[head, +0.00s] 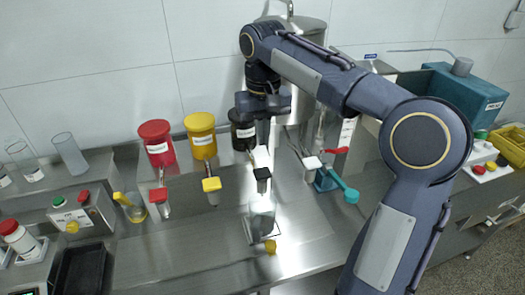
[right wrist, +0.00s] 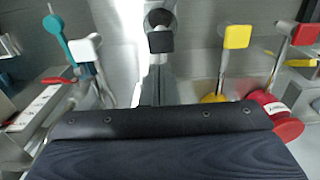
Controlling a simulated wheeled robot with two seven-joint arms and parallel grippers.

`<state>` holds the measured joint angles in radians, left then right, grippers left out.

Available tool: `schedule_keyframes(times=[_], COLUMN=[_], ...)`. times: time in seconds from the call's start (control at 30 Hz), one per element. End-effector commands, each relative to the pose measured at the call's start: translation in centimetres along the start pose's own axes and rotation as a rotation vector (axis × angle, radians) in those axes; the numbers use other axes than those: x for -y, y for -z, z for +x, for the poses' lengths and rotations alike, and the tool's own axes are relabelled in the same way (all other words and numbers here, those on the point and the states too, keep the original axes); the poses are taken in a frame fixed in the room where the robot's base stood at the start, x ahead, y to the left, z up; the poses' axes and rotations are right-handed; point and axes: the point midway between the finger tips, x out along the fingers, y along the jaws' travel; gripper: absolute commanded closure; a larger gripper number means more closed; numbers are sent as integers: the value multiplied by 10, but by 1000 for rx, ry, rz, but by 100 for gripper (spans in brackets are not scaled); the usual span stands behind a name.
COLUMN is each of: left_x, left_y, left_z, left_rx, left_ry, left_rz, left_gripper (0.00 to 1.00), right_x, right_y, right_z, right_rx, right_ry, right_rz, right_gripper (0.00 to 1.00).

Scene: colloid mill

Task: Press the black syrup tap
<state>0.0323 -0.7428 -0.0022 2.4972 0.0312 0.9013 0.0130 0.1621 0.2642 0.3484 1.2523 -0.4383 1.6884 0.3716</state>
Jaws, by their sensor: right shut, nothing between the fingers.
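The black syrup tap (head: 262,174) has a square black head and sits below the black lidded jar (head: 242,128), at the right of the row of taps. In the right wrist view the black tap head (right wrist: 160,43) is at the top centre. My right gripper (head: 262,143) points down just above and behind the tap head, with its fingers together and empty. Whether it touches the tap cannot be told. Its narrow fingers also show in the right wrist view (right wrist: 154,88). My left gripper is out of view.
The red tap (head: 159,196) and yellow tap (head: 212,185) are to the left, below the red jar (head: 157,145) and yellow jar (head: 201,137). A white-headed tap (head: 312,163) and teal-handled tool (head: 344,186) are close on the right. The front steel counter is mostly clear.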

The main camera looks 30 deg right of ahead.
Motion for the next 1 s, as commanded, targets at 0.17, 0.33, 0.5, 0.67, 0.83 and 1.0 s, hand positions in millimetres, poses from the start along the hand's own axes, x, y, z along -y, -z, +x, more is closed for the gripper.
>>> schedule_keyframes(times=[0.17,0.33,0.5,0.67,0.83,1.0], left_x=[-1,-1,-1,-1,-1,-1], left_y=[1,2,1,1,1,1], left_z=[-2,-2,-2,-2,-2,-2], left_rx=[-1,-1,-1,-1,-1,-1], left_ry=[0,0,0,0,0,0], left_rz=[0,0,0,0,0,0], left_gripper=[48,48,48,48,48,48], right_x=[0,0,0,0,0,0], right_y=[1,0,0,0,0,0], right_z=[-26,-35,-35,-35,-35,-35], right_rx=[-2,0,0,0,0,0], right_ry=[1,0,0,0,0,0], right_rz=[-1,0,0,0,0,0], right_gripper=[100,100,100,100,100,100])
